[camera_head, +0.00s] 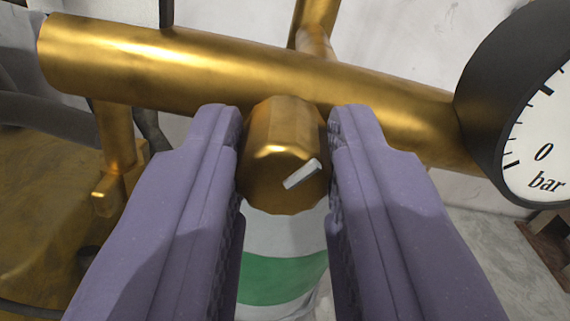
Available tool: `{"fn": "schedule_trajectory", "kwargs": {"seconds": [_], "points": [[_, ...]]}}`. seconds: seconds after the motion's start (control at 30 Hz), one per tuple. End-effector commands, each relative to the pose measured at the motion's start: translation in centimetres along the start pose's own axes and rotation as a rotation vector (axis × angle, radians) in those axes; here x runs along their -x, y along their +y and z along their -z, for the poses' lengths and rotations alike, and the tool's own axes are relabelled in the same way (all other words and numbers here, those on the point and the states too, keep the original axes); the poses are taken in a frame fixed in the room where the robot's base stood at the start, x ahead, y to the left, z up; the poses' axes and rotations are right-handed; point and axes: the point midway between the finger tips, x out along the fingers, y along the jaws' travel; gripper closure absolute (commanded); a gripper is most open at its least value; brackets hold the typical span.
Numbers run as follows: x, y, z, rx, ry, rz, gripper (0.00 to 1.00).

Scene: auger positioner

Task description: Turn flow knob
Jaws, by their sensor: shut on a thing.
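The flow knob (272,150) is a brass, many-sided cap with a pale raised marker bar (302,174) on its face. The bar is slanted, with its upper end to the right. The knob sits in the middle of the view, in front of a thick brass pipe. My gripper (285,150) has purple fingers, one on each side of the knob, and is shut on it. The finger pads hide the knob's left and right sides.
The brass pipe (200,68) crosses behind the knob. A black-rimmed gauge (530,120) reading "0 bar" stands close at the right. A clear cylinder with a green band (283,279) is below the knob. Brass fittings (115,135) and a dark hose (45,122) are at the left.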

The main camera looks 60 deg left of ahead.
Motion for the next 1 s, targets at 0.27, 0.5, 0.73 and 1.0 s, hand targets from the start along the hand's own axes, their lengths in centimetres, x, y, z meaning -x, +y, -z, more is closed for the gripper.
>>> {"fn": "schedule_trajectory", "kwargs": {"seconds": [0.27,0.5,0.73,1.0], "points": [[0.03,0.07,0.06,-0.259,0.008,-0.009,1.0],[0.03,0.05,0.0,-0.487,0.015,-0.017,1.0],[0.04,0.05,-0.02,-0.705,0.022,-0.024,1.0],[0.04,0.02,-0.06,-0.963,0.032,-0.033,1.0]]}}
